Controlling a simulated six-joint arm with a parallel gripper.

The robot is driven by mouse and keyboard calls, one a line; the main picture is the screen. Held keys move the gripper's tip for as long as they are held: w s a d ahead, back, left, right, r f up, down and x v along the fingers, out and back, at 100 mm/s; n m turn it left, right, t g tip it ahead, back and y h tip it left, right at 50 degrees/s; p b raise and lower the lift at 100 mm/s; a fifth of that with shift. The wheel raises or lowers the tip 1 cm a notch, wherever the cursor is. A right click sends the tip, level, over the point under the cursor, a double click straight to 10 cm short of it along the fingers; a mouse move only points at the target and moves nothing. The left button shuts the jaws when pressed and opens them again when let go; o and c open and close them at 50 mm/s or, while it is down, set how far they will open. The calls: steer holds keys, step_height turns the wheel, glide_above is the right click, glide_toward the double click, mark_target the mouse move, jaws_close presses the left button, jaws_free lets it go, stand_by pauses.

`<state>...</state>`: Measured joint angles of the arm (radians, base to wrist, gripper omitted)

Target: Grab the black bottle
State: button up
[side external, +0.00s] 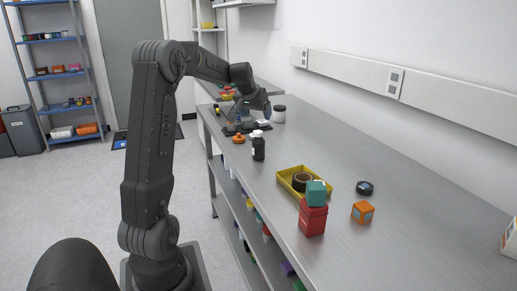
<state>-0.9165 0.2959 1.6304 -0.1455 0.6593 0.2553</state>
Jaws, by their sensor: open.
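The black bottle (258,150) stands upright on the steel bench, with a light cap on top. A second small pale cap or item shows close behind it. My gripper (250,118) is open and hangs above the bench, a little behind and above the bottle in the side external view. A dark flat device (233,128) lies on the bench below my gripper. The gripper is apart from the bottle as far as I can tell, and its fingers are small and partly lost against the dark things behind.
An orange round item (238,139) lies left of the bottle. A white jar (279,114) stands behind, near the wall.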

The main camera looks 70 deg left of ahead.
mark_target(258, 131)
steer(key=a+f, duration=0.1)
steer(key=f, duration=0.1)
steer(key=w+a+f, duration=0.1)
steer(key=a+f, duration=0.1)
steer(key=f, duration=0.1)
steer(key=w+a+f, duration=0.1)
steer(key=a+f, duration=0.1)
steer(key=shift+w+a+f, duration=0.1)
steer(key=shift+a+f, duration=0.05)
steer(key=shift+a, duration=0.1)
steer(key=shift+d+x, duration=0.15)
steer(key=shift+x, duration=1.4)
steer(key=shift+d+x, duration=0.1)
steer(key=shift+x, duration=1.4)
steer(key=shift+f, duration=0.1)
steer(key=c, duration=1.1)
